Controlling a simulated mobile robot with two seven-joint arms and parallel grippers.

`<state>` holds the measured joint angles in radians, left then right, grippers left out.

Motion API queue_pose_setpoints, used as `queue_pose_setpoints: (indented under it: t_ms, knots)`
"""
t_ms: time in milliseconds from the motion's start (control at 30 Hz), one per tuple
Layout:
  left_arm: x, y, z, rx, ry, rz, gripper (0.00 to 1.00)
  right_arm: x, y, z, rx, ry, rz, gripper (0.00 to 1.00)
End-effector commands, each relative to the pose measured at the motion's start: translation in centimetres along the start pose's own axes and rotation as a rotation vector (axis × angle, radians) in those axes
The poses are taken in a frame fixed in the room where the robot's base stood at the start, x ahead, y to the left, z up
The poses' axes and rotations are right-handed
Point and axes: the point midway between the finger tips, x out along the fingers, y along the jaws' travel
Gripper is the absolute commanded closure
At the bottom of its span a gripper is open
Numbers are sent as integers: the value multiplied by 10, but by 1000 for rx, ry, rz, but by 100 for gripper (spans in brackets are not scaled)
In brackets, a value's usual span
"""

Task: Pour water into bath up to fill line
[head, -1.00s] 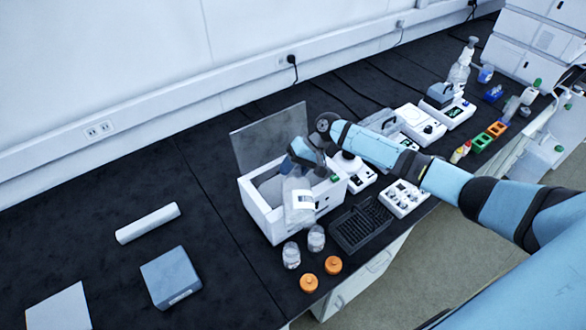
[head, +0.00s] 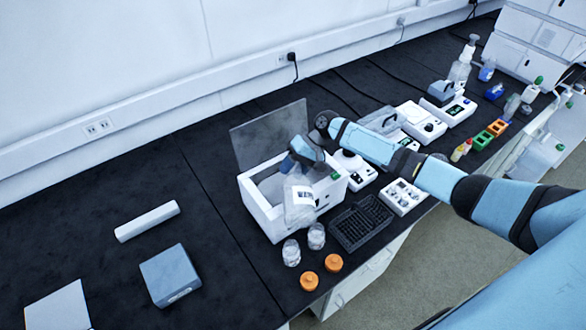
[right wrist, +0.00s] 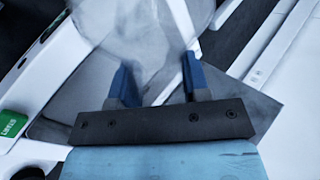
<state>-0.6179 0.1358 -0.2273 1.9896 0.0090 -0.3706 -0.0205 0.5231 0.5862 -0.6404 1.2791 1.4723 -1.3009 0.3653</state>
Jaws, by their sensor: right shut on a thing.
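The bath (head: 262,212) is a white box with its grey lid (head: 262,138) raised at the back, in the middle of the head view. My right gripper (head: 303,165) is above the bath and shut on a clear bottle (head: 299,212) with a white label. The bottle hangs over the bath's front right part and looks tilted. In the right wrist view the clear bottle (right wrist: 145,40) is between the blue fingers of the gripper (right wrist: 158,82). The water level and the fill line cannot be made out. My left gripper is not in view.
Two clear jars (head: 291,253) and two orange caps (head: 309,281) stand in front of the bath. A black rack (head: 360,223) and white instruments (head: 402,196) are to its right. A blue-grey box (head: 170,275) and white roll (head: 147,221) lie left, with bare bench between.

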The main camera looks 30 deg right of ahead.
Motion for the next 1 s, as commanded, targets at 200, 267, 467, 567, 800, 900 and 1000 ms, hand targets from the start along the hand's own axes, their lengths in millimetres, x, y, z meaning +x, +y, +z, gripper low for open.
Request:
queue_pose_setpoints:
  t_ms: [200, 267, 467, 567, 800, 900, 1000]
  knots:
    - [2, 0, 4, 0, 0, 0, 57, 3, 3, -2, 16, -18, -7, 100]
    - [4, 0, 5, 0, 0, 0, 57, 5, 4, -3, 26, -31, -12, 100]
    - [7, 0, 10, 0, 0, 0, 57, 10, 9, -6, 58, -70, -25, 100]
    - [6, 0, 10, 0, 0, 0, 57, 10, 9, -6, 62, -76, -26, 100]
    - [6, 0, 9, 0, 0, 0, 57, 10, 9, -6, 61, -75, -26, 100]
    - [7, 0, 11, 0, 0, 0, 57, 11, 10, -6, 67, -83, -28, 100]
    - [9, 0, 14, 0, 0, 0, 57, 14, 12, -8, 84, -102, -36, 100]
